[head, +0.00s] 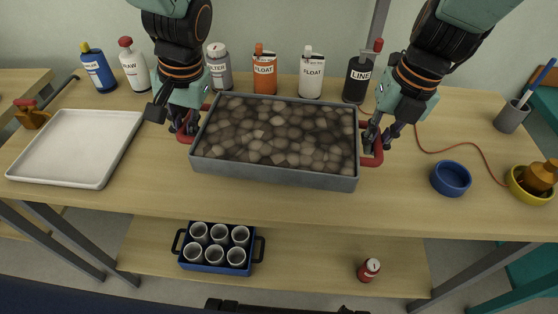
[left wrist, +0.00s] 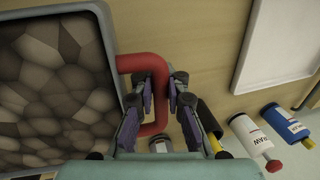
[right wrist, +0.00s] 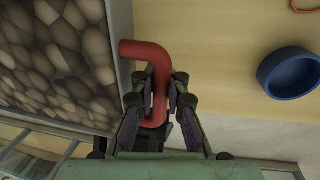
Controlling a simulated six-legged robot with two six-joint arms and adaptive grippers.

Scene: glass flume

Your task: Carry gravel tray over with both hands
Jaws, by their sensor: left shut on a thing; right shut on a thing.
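The gravel tray (head: 275,177) is a grey rectangular tray filled with brown-grey stones and has a red handle at each end. It is over the middle of the wooden table; I cannot tell whether it touches the top. My left gripper (head: 181,126) is shut on the tray's left red handle, which shows between the fingers in the left wrist view (left wrist: 158,88). My right gripper (head: 373,136) is shut on the right red handle, which shows between the fingers in the right wrist view (right wrist: 160,85). The fingers partly hide both handles.
A white empty tray (head: 100,183) lies left on the table (head: 300,205). Several labelled bottles stand behind the gravel tray, including an orange one (head: 265,75). A blue bowl (head: 451,178) and yellow bowl (head: 528,196) are at right. A blue crate of cups (head: 217,268) is on the lower shelf.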

